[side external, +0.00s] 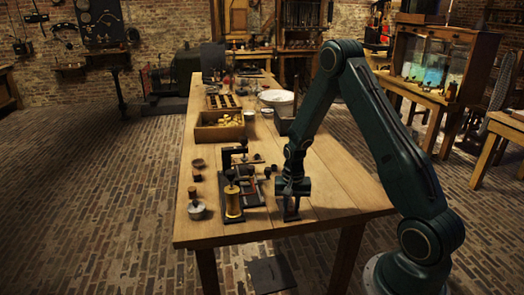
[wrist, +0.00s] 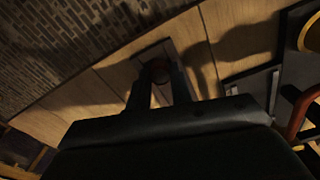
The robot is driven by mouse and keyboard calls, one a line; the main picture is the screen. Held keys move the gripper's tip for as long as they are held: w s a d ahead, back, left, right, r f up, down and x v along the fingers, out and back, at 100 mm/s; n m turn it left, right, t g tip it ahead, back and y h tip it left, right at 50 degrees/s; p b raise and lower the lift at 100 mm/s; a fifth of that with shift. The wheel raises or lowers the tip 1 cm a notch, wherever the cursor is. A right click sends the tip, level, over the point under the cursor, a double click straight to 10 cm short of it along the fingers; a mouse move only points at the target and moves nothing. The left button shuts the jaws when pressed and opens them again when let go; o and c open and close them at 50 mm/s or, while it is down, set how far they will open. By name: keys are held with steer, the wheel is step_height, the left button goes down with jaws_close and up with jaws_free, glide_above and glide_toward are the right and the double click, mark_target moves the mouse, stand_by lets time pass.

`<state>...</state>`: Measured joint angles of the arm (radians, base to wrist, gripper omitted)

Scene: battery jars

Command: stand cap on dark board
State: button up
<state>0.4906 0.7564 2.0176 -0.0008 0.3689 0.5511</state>
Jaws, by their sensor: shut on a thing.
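My gripper (side external: 291,214) is low over the near right part of the wooden table in the side view. In the wrist view its two fingers (wrist: 160,88) are shut on a small, round, dark brown thing, which looks like the cap (wrist: 158,70). A narrow dark board (wrist: 168,47) shows beneath and beyond the fingertips. Shadow makes it unclear whether the cap touches the board. In the side view the gripper hides the cap and most of what lies under it.
Left of my gripper stands an apparatus on a dark base, with a brass coil (side external: 233,203). A small metal-looking jar (side external: 197,211) stands farther left. A wooden box (side external: 219,128) and a white basin (side external: 276,97) are farther back. Bare tabletop (side external: 340,190) lies to the right.

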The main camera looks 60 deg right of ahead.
steer(key=shift+f, duration=0.15)
steer(key=o, duration=0.9)
step_height(320, 180, up, 12)
steer(key=shift+r, duration=0.15)
stand_by(0.8)
